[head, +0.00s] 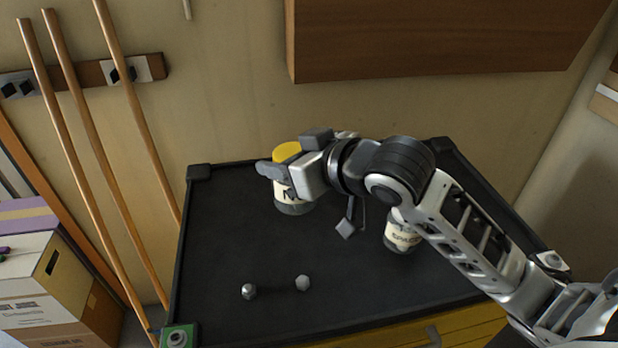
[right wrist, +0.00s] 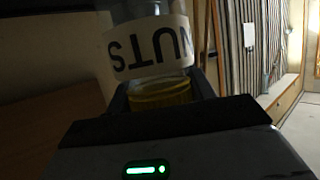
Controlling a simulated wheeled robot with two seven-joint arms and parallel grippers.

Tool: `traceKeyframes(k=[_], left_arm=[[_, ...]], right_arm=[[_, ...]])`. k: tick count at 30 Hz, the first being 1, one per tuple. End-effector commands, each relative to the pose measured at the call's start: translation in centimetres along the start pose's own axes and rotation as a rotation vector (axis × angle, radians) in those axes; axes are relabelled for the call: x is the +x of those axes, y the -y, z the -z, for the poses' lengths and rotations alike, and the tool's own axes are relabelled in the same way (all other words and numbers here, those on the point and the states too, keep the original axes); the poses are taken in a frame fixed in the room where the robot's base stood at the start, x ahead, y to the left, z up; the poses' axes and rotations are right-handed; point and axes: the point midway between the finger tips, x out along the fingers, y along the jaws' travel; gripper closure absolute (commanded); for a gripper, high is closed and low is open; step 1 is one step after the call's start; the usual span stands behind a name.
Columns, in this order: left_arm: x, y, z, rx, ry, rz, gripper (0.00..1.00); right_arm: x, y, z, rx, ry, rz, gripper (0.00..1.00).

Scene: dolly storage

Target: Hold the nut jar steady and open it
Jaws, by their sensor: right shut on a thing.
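The nut jar (head: 293,207) stands upright near the back of the black dolly top, with a yellow lid (head: 287,152) on it. My right gripper (head: 283,170) comes from the right and is shut on the nut jar at its upper end, around the lid. In the right wrist view the yellow lid (right wrist: 160,95) sits between the fingers, and the NUTS label (right wrist: 150,48) shows upside down beyond it. The gripper hides part of the jar's label and upper side in the head view. My left gripper is not in view.
A second labelled jar (head: 402,238) stands on the dolly top (head: 225,240), partly hidden behind my right arm. Two small metal pieces (head: 249,291) (head: 302,283) lie near the front. Wooden poles (head: 88,150) lean at the left; a wooden cabinet (head: 440,40) hangs behind.

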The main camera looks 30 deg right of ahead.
Motion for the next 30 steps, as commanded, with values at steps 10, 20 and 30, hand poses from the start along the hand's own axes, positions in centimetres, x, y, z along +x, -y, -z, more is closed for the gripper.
traceKeyframes(k=[10, 20, 30], left_arm=[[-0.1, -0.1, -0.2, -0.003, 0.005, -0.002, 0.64], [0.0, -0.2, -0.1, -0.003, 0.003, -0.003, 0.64], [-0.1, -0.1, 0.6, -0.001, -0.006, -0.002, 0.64]], right_arm=[[4.6, -7.1, -3.7, 0.002, 0.001, -0.003, 1.0], [6.6, -9.3, -6.0, 0.0, -0.003, -0.002, 1.0], [7.7, -9.4, -8.8, -0.002, -0.005, -0.001, 1.0]])
